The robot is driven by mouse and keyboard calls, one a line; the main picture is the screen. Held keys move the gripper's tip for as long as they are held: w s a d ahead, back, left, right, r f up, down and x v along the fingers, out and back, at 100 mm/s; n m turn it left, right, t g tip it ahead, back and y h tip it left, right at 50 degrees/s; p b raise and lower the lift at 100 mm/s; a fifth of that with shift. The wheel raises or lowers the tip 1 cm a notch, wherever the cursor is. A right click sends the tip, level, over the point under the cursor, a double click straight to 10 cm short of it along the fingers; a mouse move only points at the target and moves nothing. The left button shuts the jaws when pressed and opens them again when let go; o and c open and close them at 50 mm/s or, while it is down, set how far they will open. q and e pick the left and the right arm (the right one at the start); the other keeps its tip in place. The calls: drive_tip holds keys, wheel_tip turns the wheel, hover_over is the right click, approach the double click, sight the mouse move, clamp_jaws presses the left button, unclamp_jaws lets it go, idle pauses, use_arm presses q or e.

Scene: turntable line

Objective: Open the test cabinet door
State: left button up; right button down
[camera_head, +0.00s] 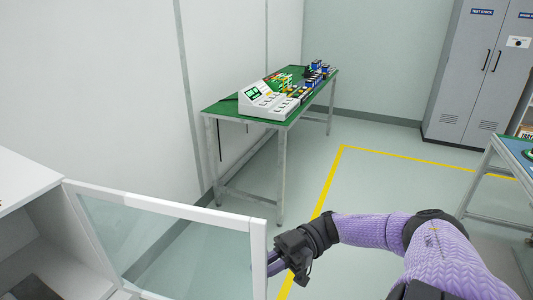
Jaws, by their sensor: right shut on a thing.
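The test cabinet (30,215) is white and stands at the lower left, cut off by the picture edge. Its door (160,205) has a white frame and a clear pane. The door stands swung out from the cabinet, which leaves part of the interior showing. My right gripper (273,263) is at the free edge of the door, at its right end, and is shut on it. The exact grip point and any handle there are hidden by the frame and the fingers. My left gripper is not in view.
A green-topped table (222,107) with a white device (268,101) and several small parts stands behind the door. Grey lockers (463,75) stand at the back right. A blue-topped table (515,150) is at the right edge. Floor with a yellow line (328,183) is clear between.

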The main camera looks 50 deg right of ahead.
drive_tip(key=c, duration=1)
unclamp_jaws()
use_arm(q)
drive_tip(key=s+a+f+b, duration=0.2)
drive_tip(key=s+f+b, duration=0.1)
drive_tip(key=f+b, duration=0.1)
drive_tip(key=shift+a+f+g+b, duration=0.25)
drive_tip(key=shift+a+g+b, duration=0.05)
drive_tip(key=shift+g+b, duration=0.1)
use_arm(e)
drive_tip(key=v, duration=1)
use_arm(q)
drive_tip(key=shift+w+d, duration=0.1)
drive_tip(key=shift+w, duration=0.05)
